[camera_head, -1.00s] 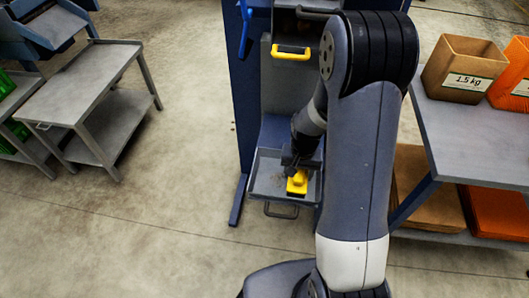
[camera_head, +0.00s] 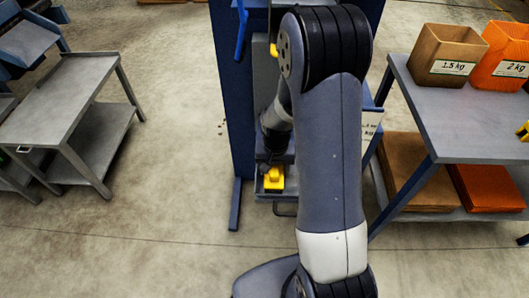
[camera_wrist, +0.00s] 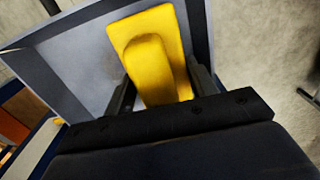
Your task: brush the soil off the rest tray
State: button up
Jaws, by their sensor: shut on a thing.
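A yellow brush (camera_wrist: 158,52) is between the two dark fingers of my gripper (camera_wrist: 158,92) in the wrist view, and the gripper is shut on it. The brush also shows in the head view (camera_head: 274,178). The grey rest tray (camera_wrist: 75,62) is under and around the brush in the wrist view, with its raised rim visible. In the head view only a small part of the tray (camera_head: 262,193) shows beside the brush, since my arm hides the rest. I cannot tell whether the bristles touch the tray floor. I see no clear soil on the visible tray floor.
The blue grader frame (camera_head: 232,105) stands behind the tray. A grey table at right (camera_head: 470,125) holds a brown 1.5 kg box (camera_head: 440,60) and an orange 2 kg box (camera_head: 500,58). A grey trolley (camera_head: 65,100) stands at left. The floor between is clear.

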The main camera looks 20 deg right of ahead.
jog(key=r, duration=0.1)
jog(key=r+p, duration=0.1)
jog(key=r, duration=0.1)
jog(key=shift+a+p, duration=0.25)
jog(key=shift+p, duration=0.15)
jog(key=shift+r+p, duration=1.9)
jog(key=shift+r, duration=0.7)
jog(key=shift+f, duration=0.1)
jog(key=shift+w+f+b, duration=0.1)
jog(key=shift+f+b, duration=0.2)
jog(key=shift+b, duration=1.8)
jog(key=shift+b, duration=0.35)
